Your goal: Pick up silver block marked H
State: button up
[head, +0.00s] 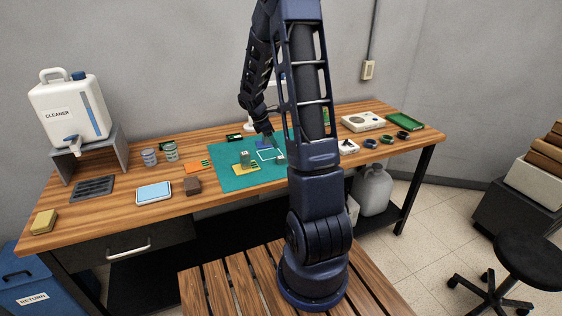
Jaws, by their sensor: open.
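A teal mat (228,182) lies on the wooden workbench (130,205). A small greyish block (245,157) stands on a yellow pad (247,167) on the mat. A second small pale block (280,159) sits to its right, by the white outline on the mat. Any letters on the blocks are too small to read, so I cannot tell which one is marked H. My gripper (267,139) is open above the back part of the mat, behind and between the two blocks. A blue patch (262,144) shows beneath it. My upright arm hides the mat's right part.
An orange piece (197,165), a brown block (193,185), a blue-topped tray (154,192) and clear cups (170,151) stand left of the mat. A cleaner jug (70,112) is at the far left. Several rings (371,143) and a green tray (405,121) lie right of my arm.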

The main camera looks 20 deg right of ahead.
aim_at(281, 157)
jog(key=x, duration=1)
jog(key=shift+a, duration=0.2)
jog(key=c, duration=1.1)
